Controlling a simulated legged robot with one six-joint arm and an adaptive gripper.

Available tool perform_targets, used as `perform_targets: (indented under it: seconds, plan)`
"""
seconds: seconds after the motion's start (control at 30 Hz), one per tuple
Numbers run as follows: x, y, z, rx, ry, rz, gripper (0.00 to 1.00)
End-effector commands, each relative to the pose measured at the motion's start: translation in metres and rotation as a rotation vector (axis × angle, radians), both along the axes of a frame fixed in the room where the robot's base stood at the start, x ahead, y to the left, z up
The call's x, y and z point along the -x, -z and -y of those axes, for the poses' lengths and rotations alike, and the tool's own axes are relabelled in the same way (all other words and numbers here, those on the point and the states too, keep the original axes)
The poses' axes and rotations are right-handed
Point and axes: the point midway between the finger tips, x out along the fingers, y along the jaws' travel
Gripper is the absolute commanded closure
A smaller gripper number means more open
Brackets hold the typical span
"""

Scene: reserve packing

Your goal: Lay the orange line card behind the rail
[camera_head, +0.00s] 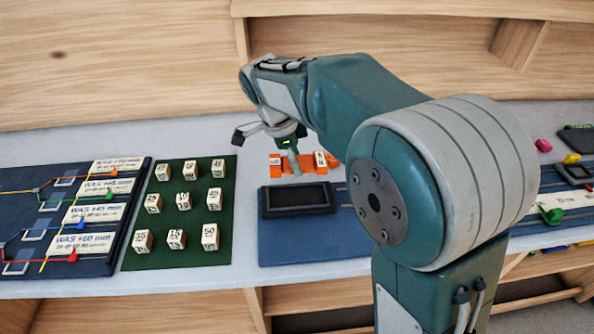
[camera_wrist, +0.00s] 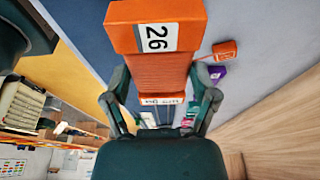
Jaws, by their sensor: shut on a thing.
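The orange line card (camera_head: 306,165) is in my gripper (camera_head: 291,158), above the back edge of the blue board in the head view. White labelled ends show on it to either side of my fingers. In the wrist view the orange card (camera_wrist: 156,72) fills the space between the two dark fingers of my gripper (camera_wrist: 160,88), with a white label reading 26 towards the top. My gripper is shut on it. I cannot clearly pick out the rail; my arm covers part of the blue board.
A dark tray (camera_head: 297,199) lies on the blue board (camera_head: 300,248). Left of it a green mat (camera_head: 185,260) holds several numbered cubes. A board with coloured lines and white labels (camera_head: 84,240) lies farther left. A wooden back panel (camera_head: 130,60) rises behind the grey worktop.

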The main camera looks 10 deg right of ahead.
Motion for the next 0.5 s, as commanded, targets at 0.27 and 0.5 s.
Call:
perform_targets:
  seconds: [0.27,0.5]
  plan:
    - [-0.036,0.001,0.0,0.0,0.001,-0.001,0.72]
    - [-0.067,0.0,-0.001,0.0,0.0,0.0,0.72]
